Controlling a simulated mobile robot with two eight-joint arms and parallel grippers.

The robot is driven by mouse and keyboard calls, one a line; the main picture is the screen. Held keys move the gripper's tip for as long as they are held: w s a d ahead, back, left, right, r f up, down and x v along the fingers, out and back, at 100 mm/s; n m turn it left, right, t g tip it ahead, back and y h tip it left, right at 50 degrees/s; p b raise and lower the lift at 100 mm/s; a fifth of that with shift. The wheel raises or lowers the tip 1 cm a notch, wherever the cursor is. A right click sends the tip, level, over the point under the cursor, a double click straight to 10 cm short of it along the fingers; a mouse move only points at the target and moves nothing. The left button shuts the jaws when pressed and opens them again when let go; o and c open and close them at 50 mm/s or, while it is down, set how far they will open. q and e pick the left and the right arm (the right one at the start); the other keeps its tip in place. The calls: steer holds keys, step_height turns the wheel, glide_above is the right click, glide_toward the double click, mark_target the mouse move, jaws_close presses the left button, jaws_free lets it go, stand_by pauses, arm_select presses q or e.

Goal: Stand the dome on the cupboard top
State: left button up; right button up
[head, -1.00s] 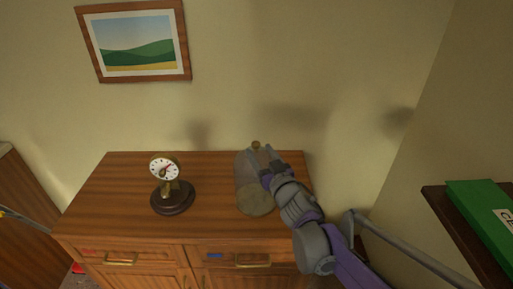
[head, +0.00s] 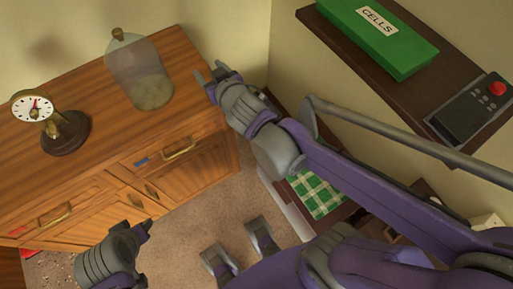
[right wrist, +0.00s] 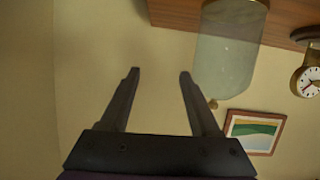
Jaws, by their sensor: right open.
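The clear glass dome (head: 138,68), with a brass knob on top, stands upright on the wooden cupboard top (head: 100,105), near its back right corner. In the right wrist view the dome (right wrist: 228,55) appears upside down, to the right of the fingers and clear of them. My right gripper (head: 209,76) is open and empty, to the right of the dome and apart from it; its spread fingers show in the right wrist view (right wrist: 159,75). My left gripper (head: 142,228) is at the lower left, in front of the cupboard; its jaw opening is not clear.
A brass clock (head: 48,118) on a dark round base stands left of the dome. A dark shelf (head: 345,55) at the right holds a green box (head: 380,35) marked CELLS and a black device with a red button (head: 475,103). The cupboard top between clock and dome is bare.

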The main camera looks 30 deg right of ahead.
steer(key=s+f+g, duration=0.4)
steer(key=s+f, duration=0.3)
steer(key=s, duration=0.4)
steer(key=s+d+f+g, duration=0.1)
steer(key=s+f+g, duration=0.4)
steer(key=s, duration=0.6)
step_height(320, 180, down, 2)
steer(key=shift+d+f, duration=0.15)
steer(key=shift+f, duration=0.1)
arm_select(q)
steer(key=shift+o, duration=0.2)
arm_select(e)
steer(key=shift+w, duration=0.1)
